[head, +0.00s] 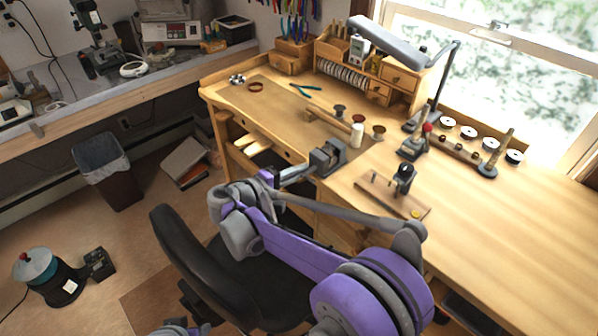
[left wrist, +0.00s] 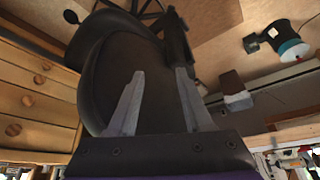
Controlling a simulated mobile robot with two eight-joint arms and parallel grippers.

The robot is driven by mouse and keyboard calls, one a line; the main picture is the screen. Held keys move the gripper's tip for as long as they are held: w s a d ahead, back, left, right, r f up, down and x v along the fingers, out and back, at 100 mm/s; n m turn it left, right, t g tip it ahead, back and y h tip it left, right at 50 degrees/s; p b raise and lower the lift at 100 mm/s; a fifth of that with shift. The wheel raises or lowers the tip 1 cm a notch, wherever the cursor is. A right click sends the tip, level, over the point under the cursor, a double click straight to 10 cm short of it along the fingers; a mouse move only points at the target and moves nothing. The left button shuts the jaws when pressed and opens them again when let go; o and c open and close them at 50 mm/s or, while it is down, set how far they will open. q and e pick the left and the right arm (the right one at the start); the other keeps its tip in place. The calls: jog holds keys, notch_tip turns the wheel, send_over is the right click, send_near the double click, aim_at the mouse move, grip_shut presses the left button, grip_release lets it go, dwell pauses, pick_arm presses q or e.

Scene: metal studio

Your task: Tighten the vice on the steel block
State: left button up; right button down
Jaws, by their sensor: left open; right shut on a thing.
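The grey vice (head: 328,158) is mounted at the front edge of the wooden bench, in the middle of the head view. The steel block cannot be told apart from the grey vice jaws at this size. My right gripper (head: 294,174) is at the vice's front side, shut on what looks like the vice handle, which is mostly hidden. My left gripper shows in the left wrist view (left wrist: 161,71), open and empty, with its two grey fingers apart in front of the dark chair. It is away from the vice.
A black chair (head: 207,264) stands in front of the bench below my right arm. A wooden block with a small dark tool (head: 404,180) and a red-knobbed device (head: 415,145) are right of the vice.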

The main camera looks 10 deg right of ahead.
dwell(0.4)
jog(key=c, duration=1)
grip_release()
jog(key=shift+d, duration=0.1)
jog(key=v, duration=1.1)
